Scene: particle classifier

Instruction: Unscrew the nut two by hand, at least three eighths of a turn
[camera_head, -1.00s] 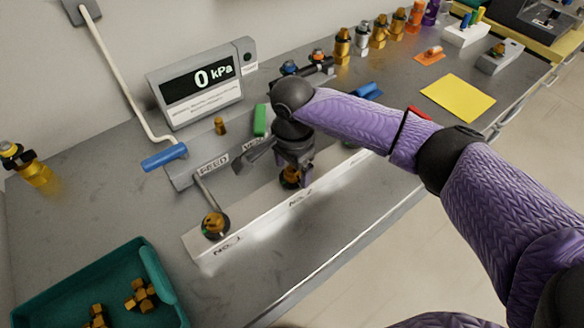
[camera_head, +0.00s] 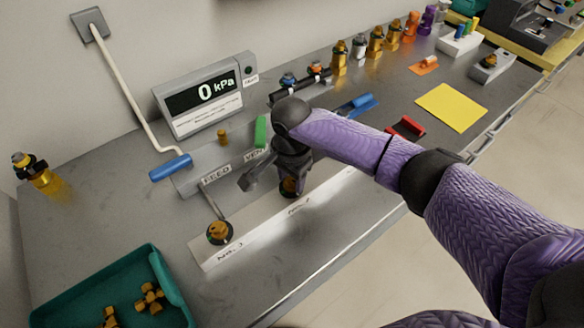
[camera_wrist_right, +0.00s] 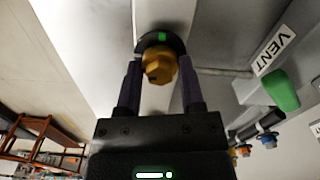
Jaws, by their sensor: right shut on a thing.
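Nut two is a brass nut at the No. 2 place on the pale strip (camera_head: 330,190). In the head view it is mostly hidden under my right gripper (camera_head: 290,180). In the right wrist view the brass nut (camera_wrist_right: 158,66) sits in a black round collar with a green mark (camera_wrist_right: 162,37). My right gripper's two fingers (camera_wrist_right: 158,80) stand on either side of it, shut on it. Nut one (camera_head: 219,231), also brass, sits at the No. 1 place to the left. My left gripper is not in view.
A gauge (camera_head: 205,95) reads 0 kPa behind. A blue handle (camera_head: 171,168) is by FEED and a green handle (camera_head: 261,132) by VENT. A teal tray (camera_head: 60,282) with brass fittings is at front left. A red tool (camera_head: 406,128) and yellow mat (camera_head: 451,107) lie right.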

